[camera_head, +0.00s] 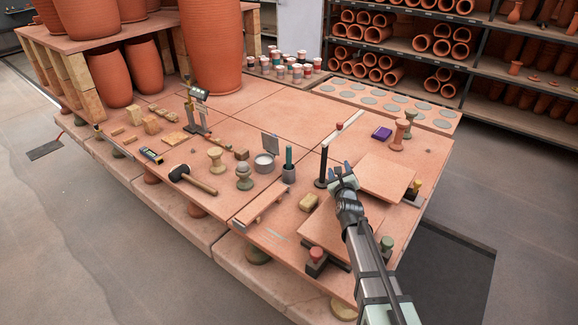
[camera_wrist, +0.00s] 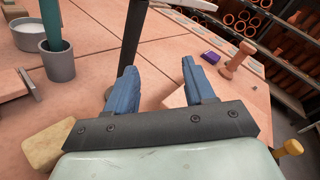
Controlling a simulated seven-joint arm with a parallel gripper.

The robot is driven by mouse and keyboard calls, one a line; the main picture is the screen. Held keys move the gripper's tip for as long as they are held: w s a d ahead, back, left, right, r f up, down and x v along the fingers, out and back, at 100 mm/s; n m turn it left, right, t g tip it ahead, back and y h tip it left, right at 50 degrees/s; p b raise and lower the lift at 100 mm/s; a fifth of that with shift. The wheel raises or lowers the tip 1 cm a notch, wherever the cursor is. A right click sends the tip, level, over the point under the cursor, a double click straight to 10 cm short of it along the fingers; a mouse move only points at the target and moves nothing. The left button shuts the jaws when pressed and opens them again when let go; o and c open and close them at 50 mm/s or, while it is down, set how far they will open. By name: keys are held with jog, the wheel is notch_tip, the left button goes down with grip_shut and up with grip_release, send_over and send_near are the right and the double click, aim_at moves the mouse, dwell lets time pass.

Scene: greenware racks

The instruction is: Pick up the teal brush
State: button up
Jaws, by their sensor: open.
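The teal brush (camera_head: 289,155) stands upright in a small grey cup (camera_head: 289,174) on the terracotta-coloured table. In the wrist view the brush (camera_wrist: 51,22) rises from the cup (camera_wrist: 58,63) at the upper left, its top cut off by the frame and its lower end hidden in the cup. My gripper (camera_head: 342,169) is open above the table, to the right of the brush and apart from it. Its two blue fingers (camera_wrist: 158,70) show in the wrist view with nothing held between them.
A dark upright post (camera_head: 323,166) stands between my gripper and the cup. A white bowl (camera_head: 264,163) is left of the cup, with a grey panel behind it. A tan block (camera_head: 308,202) and a mallet (camera_head: 192,179) lie nearer the front. The table's middle back is clear.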

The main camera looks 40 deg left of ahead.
aim_at(289, 157)
jog(key=s+a+m, duration=0.1)
jog(key=s+a, duration=0.1)
jog(key=a, duration=0.3)
jog(key=s+a+f+m+y, duration=0.1)
jog(key=s+a+m, duration=0.1)
jog(key=a, duration=0.4)
jog(key=s+a+m+g+y, duration=0.1)
jog(key=s+a, duration=0.1)
jog(key=a, duration=0.3)
jog(key=shift+s+a+f, duration=0.15)
jog(key=shift+s+f, duration=0.1)
jog(key=shift+f, duration=0.05)
jog(key=shift+x, duration=3.4)
jog(key=shift+r, duration=0.1)
grip_shut()
